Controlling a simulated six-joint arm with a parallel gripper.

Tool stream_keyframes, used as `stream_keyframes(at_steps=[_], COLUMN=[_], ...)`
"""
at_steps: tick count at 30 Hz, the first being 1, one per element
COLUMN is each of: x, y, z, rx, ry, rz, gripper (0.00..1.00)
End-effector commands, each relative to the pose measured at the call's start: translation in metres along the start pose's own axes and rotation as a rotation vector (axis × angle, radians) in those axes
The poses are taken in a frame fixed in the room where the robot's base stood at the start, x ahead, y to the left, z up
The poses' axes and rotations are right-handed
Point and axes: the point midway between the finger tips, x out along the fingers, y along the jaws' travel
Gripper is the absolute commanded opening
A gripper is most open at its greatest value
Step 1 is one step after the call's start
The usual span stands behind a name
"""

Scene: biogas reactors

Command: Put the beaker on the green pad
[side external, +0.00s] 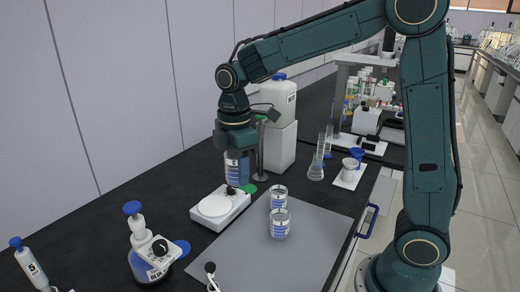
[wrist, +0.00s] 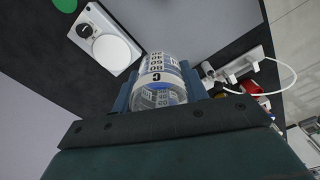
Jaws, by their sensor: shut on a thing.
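My gripper (side external: 236,152) is shut on a clear beaker (side external: 237,172) and holds it raised above the black bench, close behind the white stirrer plate. In the wrist view the beaker (wrist: 160,88) shows a "C" label, dark markings and some blue, between the two fingers. The green pad (side external: 249,189) lies on the bench just below and right of the held beaker in the side view, partly hidden. In the wrist view part of the green pad (wrist: 66,5) shows at the top left edge, away from the beaker.
The white stirrer plate (side external: 219,208) stands beside the green pad. Two beakers (side external: 278,196) (side external: 279,225) stand on the grey mat (side external: 235,262). A white jug (side external: 280,100) and a stand pole are behind. A flask of blue liquid (side external: 148,266) is near a blue pad (side external: 183,248).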

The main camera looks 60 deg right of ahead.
Motion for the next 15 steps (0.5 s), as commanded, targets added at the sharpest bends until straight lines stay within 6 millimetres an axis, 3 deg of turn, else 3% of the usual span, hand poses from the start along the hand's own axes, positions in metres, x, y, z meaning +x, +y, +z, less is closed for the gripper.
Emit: stream_keyframes(at_steps=[8,15], x=[-0.003,-0.006], y=[0.030,0.084], z=[0.008,0.031], rx=[-0.004,-0.017], ry=[0.000,0.000], rz=[0.000,-0.001], gripper=[0.20,0.20])
